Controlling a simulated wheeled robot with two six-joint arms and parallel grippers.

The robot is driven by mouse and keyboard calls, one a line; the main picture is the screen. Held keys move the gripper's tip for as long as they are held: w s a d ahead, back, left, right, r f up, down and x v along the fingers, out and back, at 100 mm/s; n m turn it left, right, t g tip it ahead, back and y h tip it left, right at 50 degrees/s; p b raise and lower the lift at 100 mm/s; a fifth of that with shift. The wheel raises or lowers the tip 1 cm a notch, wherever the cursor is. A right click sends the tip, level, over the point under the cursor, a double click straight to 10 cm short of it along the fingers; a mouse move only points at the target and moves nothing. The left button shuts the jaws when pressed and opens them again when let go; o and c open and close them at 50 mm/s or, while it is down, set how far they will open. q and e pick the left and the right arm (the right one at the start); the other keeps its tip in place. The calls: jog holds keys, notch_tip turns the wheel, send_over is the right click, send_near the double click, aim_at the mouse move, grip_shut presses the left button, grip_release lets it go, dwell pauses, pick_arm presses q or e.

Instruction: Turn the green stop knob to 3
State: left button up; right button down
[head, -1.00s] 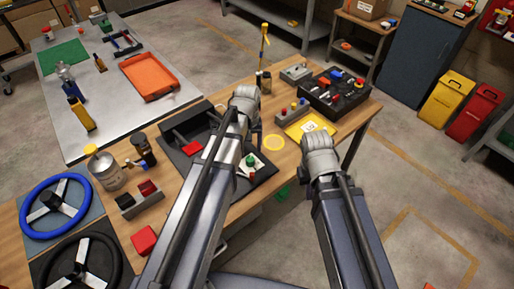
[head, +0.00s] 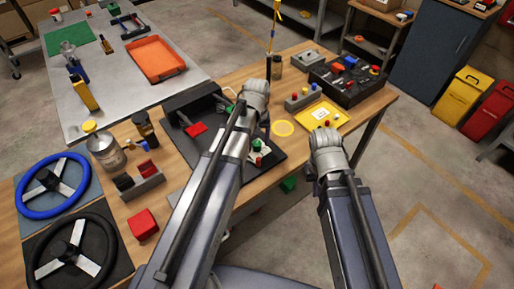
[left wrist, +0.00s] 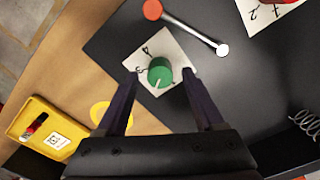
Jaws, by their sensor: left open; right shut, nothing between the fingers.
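The green stop knob (left wrist: 160,72) sits on a white plate (left wrist: 150,52) with dark marks, on a black panel. A pale pointer line on the knob points down and slightly left in the left wrist view. In the head view the knob (head: 257,144) shows just right of my left arm, which hides much of the panel. My right gripper is hidden behind my right arm.
Beside the knob are a lever with a red ball (left wrist: 152,9) and a red knob (left wrist: 277,1) on another plate. A yellow tray (head: 322,117), yellow ring (head: 283,128) and black switch box (head: 348,86) lie to the right. Two steering wheels lie at the left.

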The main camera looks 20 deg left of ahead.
pick_arm(q)
jog(key=shift+f, duration=0.6)
grip_shut()
